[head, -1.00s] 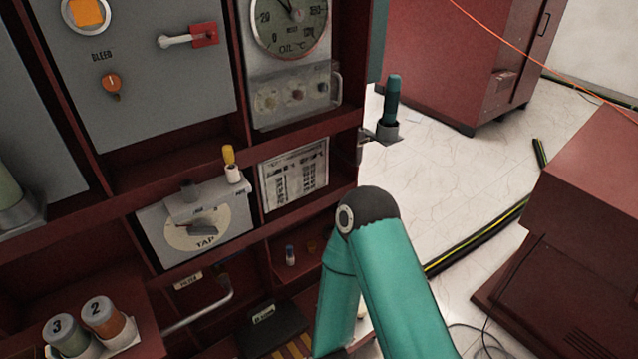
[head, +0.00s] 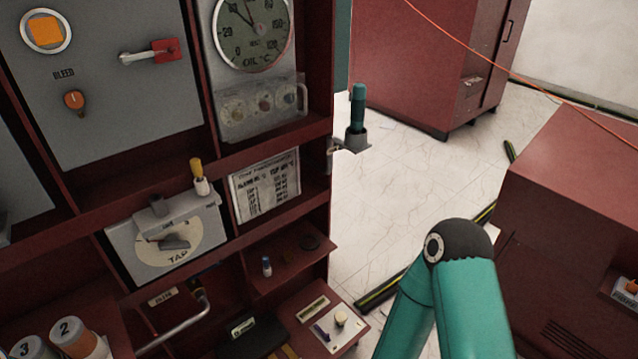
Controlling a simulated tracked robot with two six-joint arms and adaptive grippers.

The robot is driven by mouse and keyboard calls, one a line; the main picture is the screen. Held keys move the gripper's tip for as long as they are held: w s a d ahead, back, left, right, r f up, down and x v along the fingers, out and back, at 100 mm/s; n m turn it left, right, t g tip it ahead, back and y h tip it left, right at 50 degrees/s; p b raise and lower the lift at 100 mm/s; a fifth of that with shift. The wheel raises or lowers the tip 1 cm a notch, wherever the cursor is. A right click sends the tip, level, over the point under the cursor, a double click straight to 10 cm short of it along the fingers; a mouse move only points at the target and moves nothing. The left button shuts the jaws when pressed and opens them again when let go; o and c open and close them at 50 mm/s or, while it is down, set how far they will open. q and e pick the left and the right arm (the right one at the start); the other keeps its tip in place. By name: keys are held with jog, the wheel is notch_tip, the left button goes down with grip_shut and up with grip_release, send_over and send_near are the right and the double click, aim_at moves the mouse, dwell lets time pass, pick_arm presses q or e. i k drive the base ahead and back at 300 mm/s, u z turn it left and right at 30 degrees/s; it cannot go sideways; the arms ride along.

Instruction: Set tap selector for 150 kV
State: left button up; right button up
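The tap selector (head: 166,238) is a grey panel with a cream dial marked TAP, low in the red cabinet in the head view. Its dark grey knob (head: 174,243) sits on the dial, and a grey cover or bracket (head: 178,213) above it hides the dial's top. A printed chart (head: 264,185) is mounted right of the selector; its headings are partly legible, its rows too small to read. A teal arm of mine shows at the lower right, its elbow well to the right of the selector. Neither gripper is in view.
A yellow-topped white piece (head: 199,177) stands on the ledge above the selector. A teal-handled tool (head: 357,107) sits in a holder on the cabinet's right edge. Numbered cylinders (head: 76,336) are at lower left. A bent metal handle (head: 183,326) sticks out below the selector.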

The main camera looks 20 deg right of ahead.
aim_at(171, 241)
jog(key=z, duration=0.05)
jog(key=k, duration=0.65)
jog(key=z, duration=0.5)
jog(key=i, duration=0.55)
jog(key=u, duration=1.25)
jog(key=i, duration=0.65)
